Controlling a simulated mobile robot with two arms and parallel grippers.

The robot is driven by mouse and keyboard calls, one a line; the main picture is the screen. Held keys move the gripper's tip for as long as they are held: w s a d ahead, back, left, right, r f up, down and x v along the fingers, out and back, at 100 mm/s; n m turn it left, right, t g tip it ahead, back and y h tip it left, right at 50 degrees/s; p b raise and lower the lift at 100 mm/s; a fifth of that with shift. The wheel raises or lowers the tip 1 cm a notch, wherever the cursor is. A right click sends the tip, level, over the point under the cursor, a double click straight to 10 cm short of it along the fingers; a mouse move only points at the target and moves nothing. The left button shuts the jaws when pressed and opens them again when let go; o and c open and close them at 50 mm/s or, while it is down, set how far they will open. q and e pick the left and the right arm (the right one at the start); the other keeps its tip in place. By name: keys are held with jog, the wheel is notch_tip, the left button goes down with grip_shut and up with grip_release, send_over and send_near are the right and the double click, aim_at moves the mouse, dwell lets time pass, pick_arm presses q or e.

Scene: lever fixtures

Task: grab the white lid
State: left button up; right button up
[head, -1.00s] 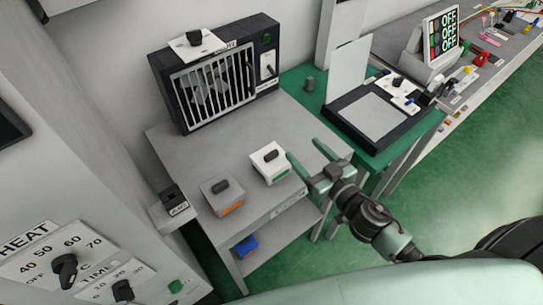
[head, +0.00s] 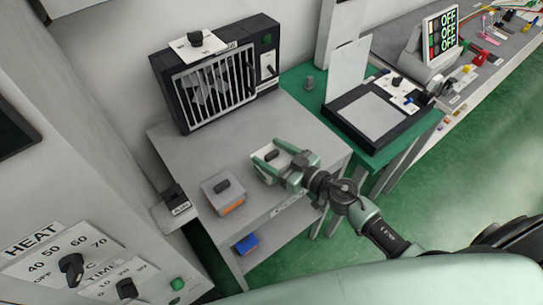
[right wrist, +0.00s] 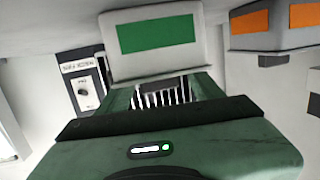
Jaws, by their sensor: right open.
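The white lid (head: 262,158) is the pale top of a small box with a dark knob, on the grey table. In the right wrist view the white box (right wrist: 113,52) shows a green label on its front, close ahead of the gripper. My right gripper (head: 284,162) is open, with its fingers at the near side of the white box and partly covering it in the head view. Whether the fingers touch it I cannot tell. My left gripper is not in view.
A grey box with an orange label (head: 222,195) stands close left of the white box. A fan unit (head: 215,85) stands at the back of the grey table (head: 180,150). A green table (head: 300,95) with a black device is at the right.

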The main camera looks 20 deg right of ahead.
jog(key=c, duration=1.5)
jog(key=shift+o, duration=0.2)
jog(key=shift+r, duration=0.1)
